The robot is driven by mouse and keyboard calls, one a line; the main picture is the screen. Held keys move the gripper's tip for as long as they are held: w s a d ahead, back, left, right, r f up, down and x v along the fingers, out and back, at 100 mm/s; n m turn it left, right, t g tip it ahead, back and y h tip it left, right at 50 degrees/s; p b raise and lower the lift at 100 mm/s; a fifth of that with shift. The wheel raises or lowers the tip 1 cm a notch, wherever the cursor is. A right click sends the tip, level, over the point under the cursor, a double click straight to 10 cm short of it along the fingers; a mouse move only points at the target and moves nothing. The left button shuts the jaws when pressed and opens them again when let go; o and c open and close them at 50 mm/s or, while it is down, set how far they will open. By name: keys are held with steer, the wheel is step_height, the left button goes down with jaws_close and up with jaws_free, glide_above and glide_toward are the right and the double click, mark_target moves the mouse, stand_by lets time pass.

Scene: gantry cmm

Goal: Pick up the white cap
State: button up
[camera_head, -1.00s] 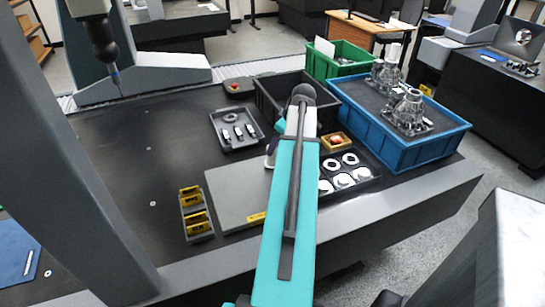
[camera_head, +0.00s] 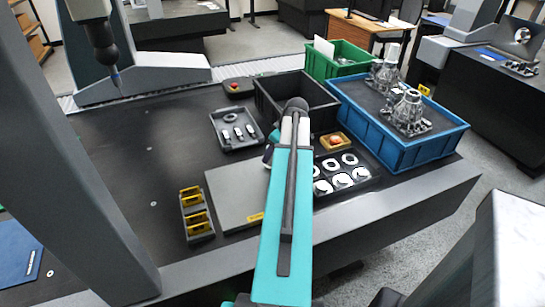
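A dark tray (camera_head: 372,182) right of my arm holds white rings in its back row and several round white pieces in its front row. One of the round white pieces (camera_head: 342,181) may be the white cap; at this size I cannot tell caps from other parts. My teal arm reaches from the bottom centre over the table, just left of this tray. My gripper's fingers are hidden behind the arm, so I cannot see their state or what is near them. A small dark and white part shows at the arm's left side, perhaps my wrist.
A small yellow box (camera_head: 346,142) with a reddish item stands behind the tray. A black bin (camera_head: 268,106), a blue crate (camera_head: 394,157) with metal castings and a green crate (camera_head: 312,69) stand behind. Left are a grey plate (camera_head: 234,192), yellow blocks' holder (camera_head: 203,236) and parts tray (camera_head: 219,139).

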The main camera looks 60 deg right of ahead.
stand_by(0.4)
steer(key=c, duration=1.1)
steer(key=shift+r, duration=0.15)
steer(key=shift+r+b, duration=0.35)
steer(key=shift+r, duration=0.75)
steer(key=s+r+b, duration=0.1)
steer(key=s, duration=0.4)
steer(key=s+d+b, duration=0.1)
steer(key=s, duration=0.4)
steer(key=s+d+r, duration=0.1)
steer(key=s, duration=0.5)
steer(key=shift+d+r+b, duration=0.15)
steer(key=shift+r+b, duration=0.15)
steer(key=shift+b, duration=0.1)
steer(key=shift+w, duration=0.15)
